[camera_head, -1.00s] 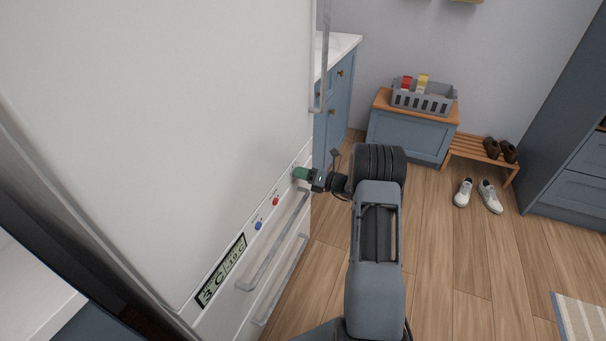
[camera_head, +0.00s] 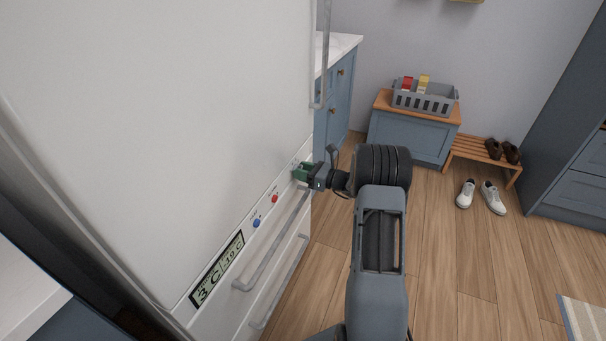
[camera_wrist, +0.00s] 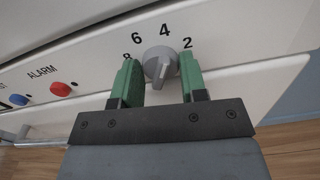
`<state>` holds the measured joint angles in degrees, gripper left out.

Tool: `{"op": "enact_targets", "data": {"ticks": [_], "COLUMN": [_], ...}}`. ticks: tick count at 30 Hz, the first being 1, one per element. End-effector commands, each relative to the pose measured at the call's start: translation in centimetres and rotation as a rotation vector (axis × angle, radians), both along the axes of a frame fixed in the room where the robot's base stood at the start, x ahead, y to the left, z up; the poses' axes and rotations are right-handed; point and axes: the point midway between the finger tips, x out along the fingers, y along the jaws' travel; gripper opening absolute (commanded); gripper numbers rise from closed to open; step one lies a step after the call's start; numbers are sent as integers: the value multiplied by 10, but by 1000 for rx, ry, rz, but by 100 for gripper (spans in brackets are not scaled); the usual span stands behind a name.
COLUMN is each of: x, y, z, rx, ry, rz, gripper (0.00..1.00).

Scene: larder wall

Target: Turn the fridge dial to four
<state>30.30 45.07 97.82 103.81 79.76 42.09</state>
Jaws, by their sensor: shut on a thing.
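The fridge dial (camera_wrist: 160,65) is a grey round knob with a raised grip ridge, on the white control panel. The numbers 8, 6, 4 and 2 curve around its upper side, with the 4 (camera_wrist: 165,31) just above it. The ridge looks tilted; I cannot tell for sure which number it points to. My gripper (camera_wrist: 161,75) has one green finger on each side of the dial and is shut on it. In the head view my gripper (camera_head: 304,173) is at the upper right end of the fridge panel and hides most of the dial.
Left of the dial are a red ALARM button (camera_wrist: 61,88) and a blue button (camera_wrist: 19,100). Drawer handles (camera_head: 272,243) stick out below the panel.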

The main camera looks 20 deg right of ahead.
Motion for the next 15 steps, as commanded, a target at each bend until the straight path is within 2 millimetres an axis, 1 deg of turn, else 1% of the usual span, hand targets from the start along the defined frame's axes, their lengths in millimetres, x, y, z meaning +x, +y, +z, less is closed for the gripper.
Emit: {"op": "enact_targets", "data": {"ticks": [6, 15], "x": [0, 0], "y": [0, 0], "z": [0, 1], "rx": [-56, -80], "ry": [-53, -75], "rz": [-2, -2], "gripper": [16, 16]}}
